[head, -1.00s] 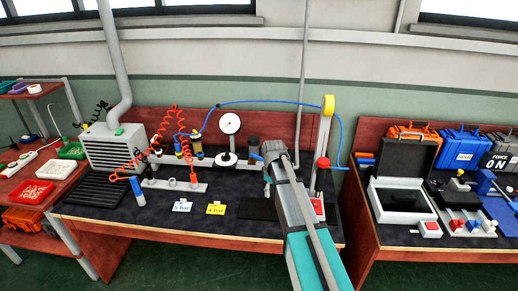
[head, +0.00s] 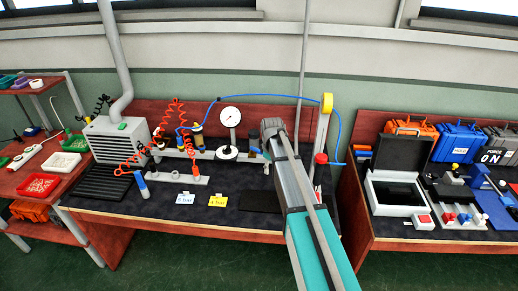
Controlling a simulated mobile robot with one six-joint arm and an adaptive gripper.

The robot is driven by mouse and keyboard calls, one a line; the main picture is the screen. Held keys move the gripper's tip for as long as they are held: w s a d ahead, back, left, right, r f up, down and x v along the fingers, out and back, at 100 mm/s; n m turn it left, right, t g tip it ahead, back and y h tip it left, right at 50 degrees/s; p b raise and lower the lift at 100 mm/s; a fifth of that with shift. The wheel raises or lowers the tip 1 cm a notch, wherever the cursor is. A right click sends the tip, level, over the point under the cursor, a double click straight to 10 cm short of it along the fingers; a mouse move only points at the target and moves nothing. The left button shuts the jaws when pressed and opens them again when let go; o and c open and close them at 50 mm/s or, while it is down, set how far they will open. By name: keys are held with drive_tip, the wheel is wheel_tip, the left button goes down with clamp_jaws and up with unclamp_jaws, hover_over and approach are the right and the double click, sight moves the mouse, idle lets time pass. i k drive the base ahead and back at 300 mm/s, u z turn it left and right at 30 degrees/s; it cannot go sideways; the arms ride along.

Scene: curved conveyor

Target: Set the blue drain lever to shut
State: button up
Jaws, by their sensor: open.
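My arm reaches forward over the middle bench, and its grey end (head: 272,128) stands right of the white pressure gauge (head: 230,117). My gripper's fingers are mostly hidden behind this end, and nothing shows held. I cannot clearly pick out the blue drain lever; it may be hidden behind my arm. Blue parts show on the air unit (head: 182,150) left of the gauge, and a blue-topped cylinder (head: 140,185) stands at the left front. These are small, and I cannot tell whether either is the lever.
A red coiled hose (head: 125,165) and a blue hose (head: 270,101) cross above the bench. A yellow-topped post (head: 327,105) stands right of my arm. A black mat (head: 262,201) is clear beside my arm.

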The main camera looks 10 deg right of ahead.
sight(253, 150)
drive_tip(key=i, duration=1)
